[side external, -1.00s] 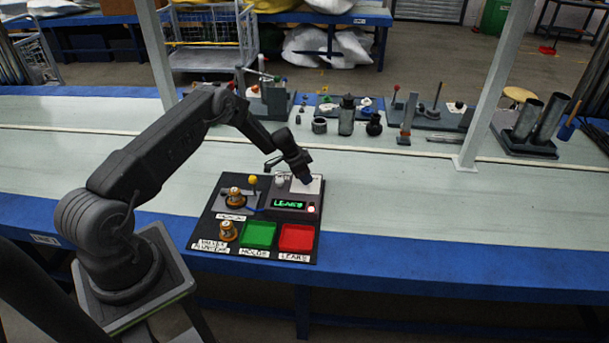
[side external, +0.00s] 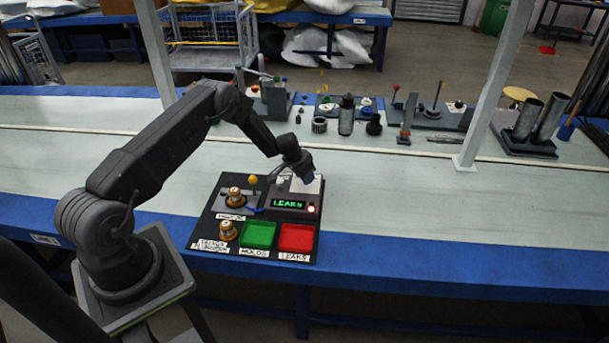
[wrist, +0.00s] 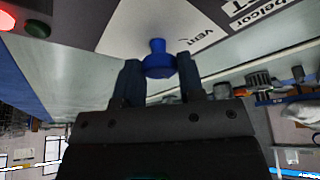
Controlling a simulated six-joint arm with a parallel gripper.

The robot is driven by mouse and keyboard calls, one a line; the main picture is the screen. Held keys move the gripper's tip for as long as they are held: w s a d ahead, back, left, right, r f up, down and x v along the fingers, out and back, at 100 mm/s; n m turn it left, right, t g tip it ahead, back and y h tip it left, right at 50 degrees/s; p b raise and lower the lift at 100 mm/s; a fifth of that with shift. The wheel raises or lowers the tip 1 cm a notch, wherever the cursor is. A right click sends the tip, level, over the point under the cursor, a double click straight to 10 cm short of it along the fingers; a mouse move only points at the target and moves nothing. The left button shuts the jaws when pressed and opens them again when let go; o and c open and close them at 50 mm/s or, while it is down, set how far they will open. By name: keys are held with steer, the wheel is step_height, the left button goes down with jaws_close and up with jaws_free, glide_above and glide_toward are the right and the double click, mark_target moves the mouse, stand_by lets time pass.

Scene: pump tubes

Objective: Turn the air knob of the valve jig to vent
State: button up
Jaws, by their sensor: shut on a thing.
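The valve jig (side external: 230,243) is a dark board on the bench in front of my arm. In the wrist view, the blue air knob (wrist: 158,57) stands out from a pale plate (wrist: 130,35) printed with dark lettering, one word of which looks like VENT. My gripper (wrist: 158,75) has one finger on each side of the knob and is shut on it. In the side view, my gripper (side external: 308,179) is at the jig's back right corner and mostly hides the knob. The knob's exact pointing direction cannot be told.
The jig's display (side external: 288,205) reads LEAKS in green, beside a lit red lamp (side external: 311,209). A green tray (side external: 259,235), a red tray (side external: 296,237) and brass-coloured valves (side external: 235,198) are in front. Bottles and fixtures (side external: 346,115) stand behind.

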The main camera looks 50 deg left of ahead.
steer(key=n+y, duration=0.1)
steer(key=n, duration=0.2)
steer(key=n+g+y, duration=0.1)
steer(key=n, duration=0.2)
steer(key=shift+d+n, duration=0.15)
steer(key=shift+n, duration=0.25)
steer(key=n+g+y, duration=0.1)
steer(key=n, duration=0.5)
steer(key=shift+w+g+y, duration=0.1)
steer(key=shift+g+y, duration=0.3)
steer(key=shift+d, duration=0.1)
steer(key=o, duration=0.9)
steer(key=shift+r, duration=0.1)
steer(key=v, duration=1.3)
steer(key=shift+r, duration=0.3)
steer(key=shift+d, duration=0.15)
